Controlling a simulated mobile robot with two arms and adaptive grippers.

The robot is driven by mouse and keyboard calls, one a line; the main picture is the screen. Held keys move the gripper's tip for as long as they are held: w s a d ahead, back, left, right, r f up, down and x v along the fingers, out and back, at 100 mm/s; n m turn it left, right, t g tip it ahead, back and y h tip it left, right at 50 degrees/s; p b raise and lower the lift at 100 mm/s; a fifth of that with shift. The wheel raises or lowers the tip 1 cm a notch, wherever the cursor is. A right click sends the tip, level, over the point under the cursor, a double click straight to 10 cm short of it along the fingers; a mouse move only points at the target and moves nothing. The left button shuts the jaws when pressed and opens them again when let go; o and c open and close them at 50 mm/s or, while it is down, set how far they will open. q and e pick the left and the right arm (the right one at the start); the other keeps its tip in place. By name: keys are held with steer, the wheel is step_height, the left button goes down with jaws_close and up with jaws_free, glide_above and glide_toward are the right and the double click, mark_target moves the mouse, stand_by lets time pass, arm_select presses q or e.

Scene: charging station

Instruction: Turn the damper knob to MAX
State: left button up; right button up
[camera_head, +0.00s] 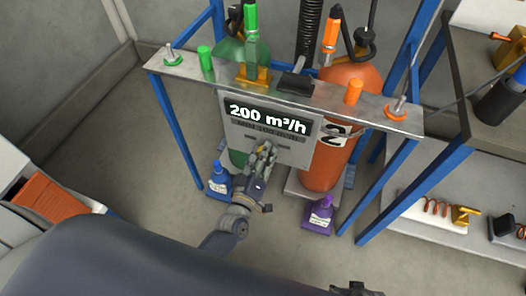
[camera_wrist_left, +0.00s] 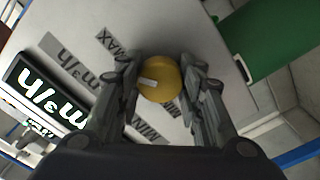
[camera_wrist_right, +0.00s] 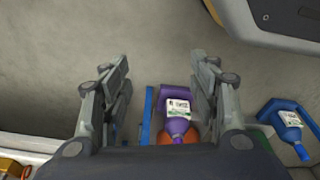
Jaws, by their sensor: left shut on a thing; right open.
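The damper knob is a round yellow knob (camera_wrist_left: 160,80) with a pale pointer mark, on a grey panel (camera_head: 290,152). In the left wrist view, a MAX label (camera_wrist_left: 112,42) and a MIN label (camera_wrist_left: 146,130) are on opposite sides of it. The pointer mark is on the knob's left side in that view, between the labels. The display (camera_head: 268,117) reads 200 m³/h. My left gripper (camera_head: 264,152) is at the panel, its fingers shut on the knob from both sides. My right gripper (camera_wrist_right: 162,95) is open and empty, above the floor.
A blue bottle (camera_head: 219,182) and a purple bottle (camera_head: 319,216) stand on the floor below the panel. An orange cylinder (camera_head: 325,165) and a green cylinder (camera_wrist_left: 268,38) stand behind it. Blue frame legs (camera_head: 176,130) flank the panel. A shelf unit (camera_head: 455,232) is at right.

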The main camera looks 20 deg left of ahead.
arm_select(q)
steer(key=shift+m, duration=0.4)
arm_select(e)
steer(key=shift+s+d+f, duration=0.1)
steer(key=shift+s+f, duration=0.4)
steer(key=shift+f, duration=0.25)
arm_select(q)
steer(key=o, duration=1.1)
steer(key=shift+c, duration=0.2)
steer(key=shift+s, duration=0.1)
steer(key=s, duration=1.2)
steer(key=shift+a, duration=0.15)
steer(key=shift+w+f, duration=0.1)
